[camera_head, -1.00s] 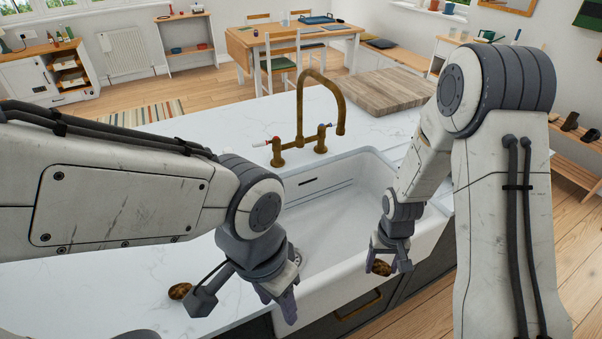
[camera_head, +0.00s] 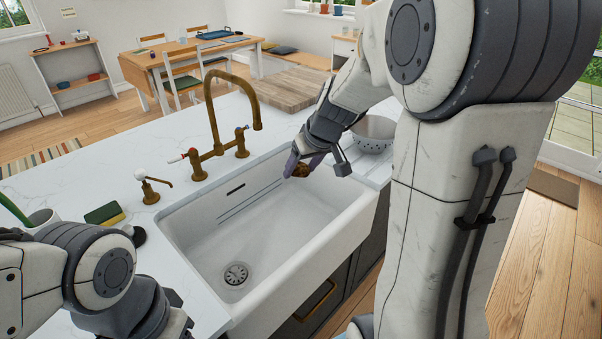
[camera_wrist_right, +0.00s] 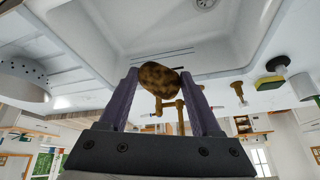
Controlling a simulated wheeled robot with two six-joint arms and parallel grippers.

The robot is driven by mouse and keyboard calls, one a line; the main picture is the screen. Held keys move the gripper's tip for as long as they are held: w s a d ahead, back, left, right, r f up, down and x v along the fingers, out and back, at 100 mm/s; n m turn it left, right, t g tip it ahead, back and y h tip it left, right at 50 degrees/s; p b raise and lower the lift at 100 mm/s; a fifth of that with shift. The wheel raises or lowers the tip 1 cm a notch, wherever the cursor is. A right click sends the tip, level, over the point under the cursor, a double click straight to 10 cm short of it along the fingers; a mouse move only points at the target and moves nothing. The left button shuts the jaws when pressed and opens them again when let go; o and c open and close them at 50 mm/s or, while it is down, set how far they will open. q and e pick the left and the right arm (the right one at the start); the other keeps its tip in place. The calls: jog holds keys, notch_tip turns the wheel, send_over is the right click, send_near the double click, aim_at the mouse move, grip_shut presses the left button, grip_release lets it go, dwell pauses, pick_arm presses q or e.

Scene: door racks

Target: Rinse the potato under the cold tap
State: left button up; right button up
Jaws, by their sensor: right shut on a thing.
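My right gripper (camera_head: 305,164) is shut on a brown, mottled potato (camera_head: 302,171) and holds it over the right part of the white sink (camera_head: 290,255). In the right wrist view, the potato (camera_wrist_right: 160,78) sits between the two purple fingers. The brass tap (camera_head: 212,125) stands behind the sink, its curved spout ending left of the potato and apart from it. It has a left handle (camera_head: 190,155) with a white and red tip and a right handle (camera_head: 242,140). My left gripper (camera_head: 170,325) is at the bottom left, its fingers out of sight.
A white colander (camera_head: 373,135) stands on the drainer right of the sink. A wooden board (camera_head: 275,88) lies behind it. A brass dispenser (camera_head: 150,190) and a green and yellow sponge (camera_head: 104,213) are on the left counter. The sink basin is empty, its drain (camera_head: 236,274) visible.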

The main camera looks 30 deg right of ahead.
jog(key=shift+w+a+r, duration=0.1)
jog(key=shift+w, duration=0.35)
jog(key=w+a+f+p, duration=0.1)
jog(key=w+p, duration=0.2)
jog(key=w, duration=0.3)
jog(key=w+a+f+p, duration=0.1)
jog(key=w+p, duration=0.2)
jog(key=w, duration=0.3)
jog(key=shift+w+a+f, duration=0.3)
jog(key=shift+w+f, duration=0.1)
jog(key=shift+s, duration=0.15)
jog(key=s+a+b, duration=0.2)
jog(key=s+a, duration=0.2)
jog(key=s, duration=0.3)
jog(key=shift+b, duration=0.3)
dwell(1.4)
